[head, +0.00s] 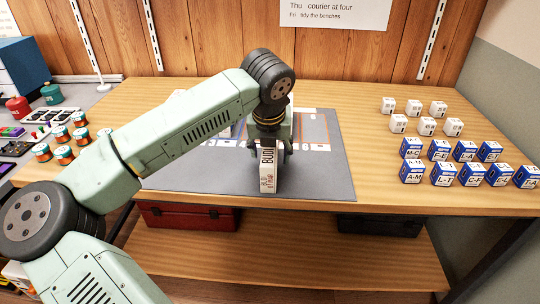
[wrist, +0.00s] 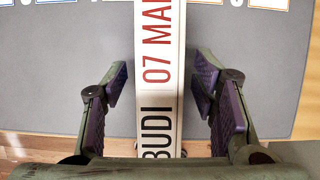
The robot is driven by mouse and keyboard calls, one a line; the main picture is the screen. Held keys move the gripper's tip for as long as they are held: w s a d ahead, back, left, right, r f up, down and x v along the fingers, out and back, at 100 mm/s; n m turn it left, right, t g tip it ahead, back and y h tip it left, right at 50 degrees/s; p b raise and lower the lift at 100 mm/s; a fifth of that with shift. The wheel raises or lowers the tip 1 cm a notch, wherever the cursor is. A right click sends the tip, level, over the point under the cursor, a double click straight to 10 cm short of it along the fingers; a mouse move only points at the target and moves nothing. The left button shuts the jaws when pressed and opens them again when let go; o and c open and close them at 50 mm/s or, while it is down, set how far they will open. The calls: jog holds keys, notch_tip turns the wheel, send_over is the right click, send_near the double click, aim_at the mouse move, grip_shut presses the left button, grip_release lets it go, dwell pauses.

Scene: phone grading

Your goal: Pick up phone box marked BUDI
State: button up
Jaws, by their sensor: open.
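The phone box marked BUDI (head: 268,178) is a narrow white box with black BUDI lettering and red print. It stands near the front edge of the grey mat (head: 320,182). In the wrist view the box (wrist: 161,60) runs up the middle, with BUDI and 07 MAR readable on its top. My gripper (head: 268,147) is over the box. In the wrist view its purple-padded fingers (wrist: 160,95) are open, one on each side of the box, with a gap on both sides. The arm hides part of the mat behind it.
Several blue-and-white boxes (head: 442,174) and small white boxes (head: 427,126) stand in rows at the right. Orange-and-green cans (head: 63,155) stand at the left. A red toolbox (head: 188,216) is under the bench. Bare mat lies right of my gripper.

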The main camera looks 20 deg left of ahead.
jog(key=shift+x, duration=1.5)
jog(key=shift+c, duration=0.3)
grip_shut()
